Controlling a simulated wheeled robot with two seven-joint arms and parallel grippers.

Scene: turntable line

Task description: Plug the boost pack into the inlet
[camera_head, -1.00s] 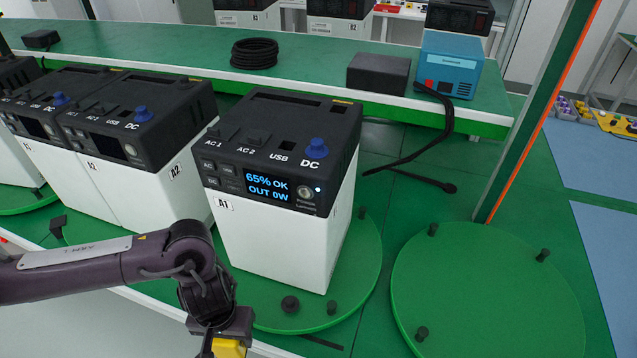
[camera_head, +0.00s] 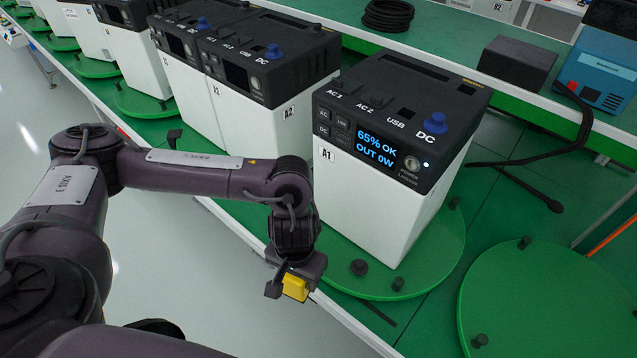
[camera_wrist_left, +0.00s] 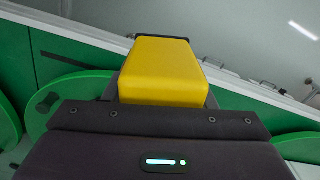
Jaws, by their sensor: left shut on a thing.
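My left gripper (camera_head: 288,284) is shut on a yellow block (camera_head: 296,287), low in front of the A1 power station (camera_head: 385,200) and apart from it. In the left wrist view the same yellow block (camera_wrist_left: 162,70) sticks out beyond the gripper's dark body. The frames do not name this block. The A1 station is a white box with a black top, AC, USB and DC labels, a blue knob and a screen reading 65% OK, OUT 0W. No opening I can identify as the inlet shows. My right gripper is not in view.
A1 stands on a green turntable (camera_head: 448,262) with small dark pegs. A second green turntable (camera_head: 545,310) at the right is empty. More stations, including A2 (camera_head: 268,75), line up to the left. A blue box (camera_head: 598,78) and black cable (camera_head: 535,155) lie behind right.

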